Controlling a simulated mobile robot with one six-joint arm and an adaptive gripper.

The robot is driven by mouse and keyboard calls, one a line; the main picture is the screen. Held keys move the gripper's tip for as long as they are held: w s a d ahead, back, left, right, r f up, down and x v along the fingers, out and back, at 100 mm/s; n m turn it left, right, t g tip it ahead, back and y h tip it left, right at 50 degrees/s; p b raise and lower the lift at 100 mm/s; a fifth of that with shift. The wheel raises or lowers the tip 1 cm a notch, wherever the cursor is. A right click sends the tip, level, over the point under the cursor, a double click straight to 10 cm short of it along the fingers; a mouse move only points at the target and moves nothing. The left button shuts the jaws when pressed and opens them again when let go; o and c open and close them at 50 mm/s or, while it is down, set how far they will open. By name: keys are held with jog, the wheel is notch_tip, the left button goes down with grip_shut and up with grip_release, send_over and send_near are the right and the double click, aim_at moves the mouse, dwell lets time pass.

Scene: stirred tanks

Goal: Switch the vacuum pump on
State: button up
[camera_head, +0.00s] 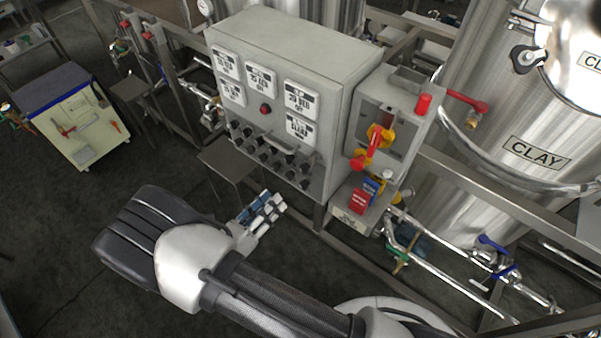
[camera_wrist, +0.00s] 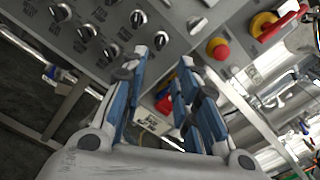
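A grey control box (camera_head: 335,110) stands ahead, with several black rotary knobs (camera_head: 262,155) in rows on its lower front. In the wrist view, black knobs with white pointers (camera_wrist: 137,19) fill the upper left. Their labels are too small to read surely, so I cannot tell which one is the vacuum pump's. My gripper (camera_head: 272,208) is left of and below the knob rows in the head view, apart from the panel. In the wrist view my gripper (camera_wrist: 165,62) has its blue-and-white fingers spread with a gap between them, and it holds nothing.
Right of the knobs are a red-and-yellow rotary handle (camera_head: 376,138), a red mushroom button (camera_wrist: 217,48) and a small box with a red switch (camera_head: 359,201) and a blue switch (camera_head: 371,188). Pipes and a steel CLAY tank (camera_head: 480,110) stand at the right. A tool cart (camera_head: 75,125) stands far left.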

aim_at(302, 172)
jog(key=b+x, duration=0.1)
jog(key=x, duration=1.1)
jog(key=shift+w+d, duration=0.2)
jog(key=shift+w, duration=0.05)
jog(key=shift+c, duration=0.5)
grip_shut()
